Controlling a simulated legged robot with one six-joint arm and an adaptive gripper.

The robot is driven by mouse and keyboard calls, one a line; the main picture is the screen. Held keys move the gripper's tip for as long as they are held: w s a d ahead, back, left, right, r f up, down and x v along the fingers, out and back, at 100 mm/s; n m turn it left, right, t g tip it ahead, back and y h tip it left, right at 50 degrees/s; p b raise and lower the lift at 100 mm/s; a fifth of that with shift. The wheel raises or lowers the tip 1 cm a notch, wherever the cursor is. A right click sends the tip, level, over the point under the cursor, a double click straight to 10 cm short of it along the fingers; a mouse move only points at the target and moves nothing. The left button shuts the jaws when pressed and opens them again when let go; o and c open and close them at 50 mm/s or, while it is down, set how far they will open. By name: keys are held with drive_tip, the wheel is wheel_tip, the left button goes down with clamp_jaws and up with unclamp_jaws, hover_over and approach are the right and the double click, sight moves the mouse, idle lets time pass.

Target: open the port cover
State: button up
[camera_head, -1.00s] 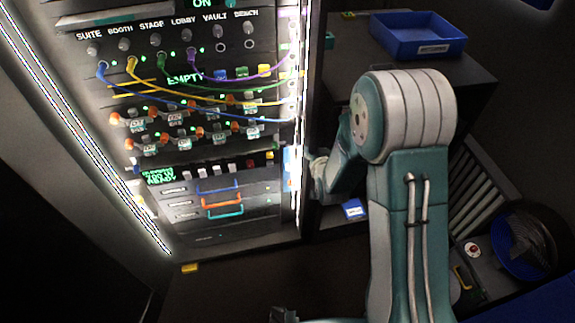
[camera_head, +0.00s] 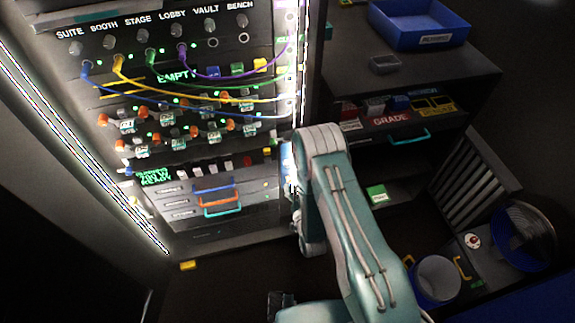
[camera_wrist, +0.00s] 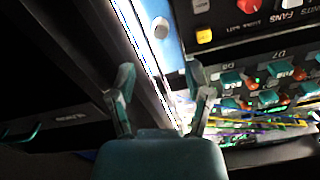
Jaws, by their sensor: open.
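The lit rack (camera_head: 215,240) stands at the left of the head view, with cables, switches and drawers on its front. A blue strip (camera_head: 287,168) shows on its right post, partly behind my arm. In the wrist view a blue plate (camera_wrist: 184,20) with a pale round knob (camera_wrist: 160,27) lies beyond my gripper; I cannot tell whether it is the port cover. My gripper (camera_wrist: 160,80) is open and empty, its two fingers spread below the plate and apart from it. In the head view my arm hides the gripper.
The bright post (camera_wrist: 140,40) runs close beyond the fingers. Loose cables (camera_wrist: 255,122) hang at the right of the wrist view. A dark cabinet with a teal drawer handle (camera_head: 410,136) and a blue bin (camera_head: 420,25) stands right of the rack. A white-and-blue bucket (camera_head: 437,280) is lower right.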

sight(288, 167)
drive_tip(key=x, duration=0.9)
drive_tip(key=shift+w, duration=0.15)
clamp_jaws()
